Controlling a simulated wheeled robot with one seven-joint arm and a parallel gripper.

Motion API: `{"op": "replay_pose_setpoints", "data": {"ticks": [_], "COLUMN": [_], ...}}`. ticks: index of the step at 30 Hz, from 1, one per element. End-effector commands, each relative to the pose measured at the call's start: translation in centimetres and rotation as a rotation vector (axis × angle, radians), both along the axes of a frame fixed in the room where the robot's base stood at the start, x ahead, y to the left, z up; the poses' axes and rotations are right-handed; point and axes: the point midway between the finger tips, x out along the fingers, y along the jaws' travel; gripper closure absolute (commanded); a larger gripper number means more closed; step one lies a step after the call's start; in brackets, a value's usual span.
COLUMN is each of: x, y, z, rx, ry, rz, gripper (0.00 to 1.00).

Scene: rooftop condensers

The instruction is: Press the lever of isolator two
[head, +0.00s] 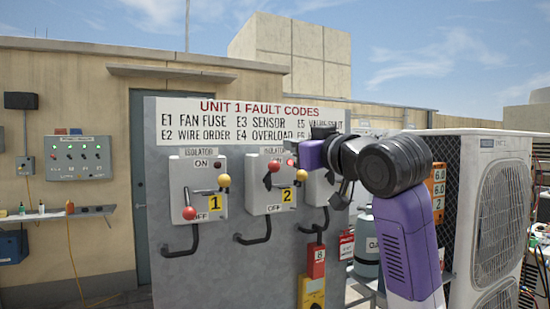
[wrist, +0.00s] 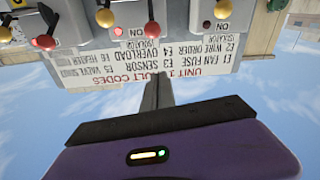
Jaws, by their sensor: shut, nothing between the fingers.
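Isolator two (head: 258,197) is the middle grey box on the panel, with a yellow "2" label (head: 287,196). A red ball (head: 273,166) stands near its upper left and a yellow ball (head: 301,175) at its right. In the upside-down wrist view, its red ball (wrist: 148,30) and yellow ball (wrist: 105,18) show near the top. My gripper (head: 290,147) is near the upper right of this box in the head view. In the wrist view its dark fingers (wrist: 158,93) are together and empty, pointing at the panel. I cannot tell the exact gap to the lever.
Isolator one (head: 202,172), labelled "1", is on the left. A third isolator (head: 317,186) is partly behind my arm. A fault-code sign (head: 225,125) spans the panel above. A condenser unit (head: 475,215) stands at right. A red tag and yellow meter (head: 312,290) hang below.

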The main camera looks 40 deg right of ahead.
Motion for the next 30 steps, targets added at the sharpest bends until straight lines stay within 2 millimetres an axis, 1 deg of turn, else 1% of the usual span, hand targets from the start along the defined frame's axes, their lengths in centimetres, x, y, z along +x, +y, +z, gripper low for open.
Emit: {"op": "replay_pose_setpoints", "data": {"ticks": [9, 14, 17, 24, 30], "x": [0.1, 1.0, 2.5, 6.9, 10.1], "y": [0.0, -0.2, -0.5, -1.6, -2.3], "z": [0.0, 0.2, 0.3, 0.9, 1.1], "rx": [0.001, 0.002, 0.002, 0.002, 0.003], "ry": [0.001, 0.001, 0.003, 0.003, 0.002], "rz": [0.0, 0.0, 0.001, 0.0, 0.0], "gripper": [1.0, 1.0, 1.0, 1.0, 1.0]}}
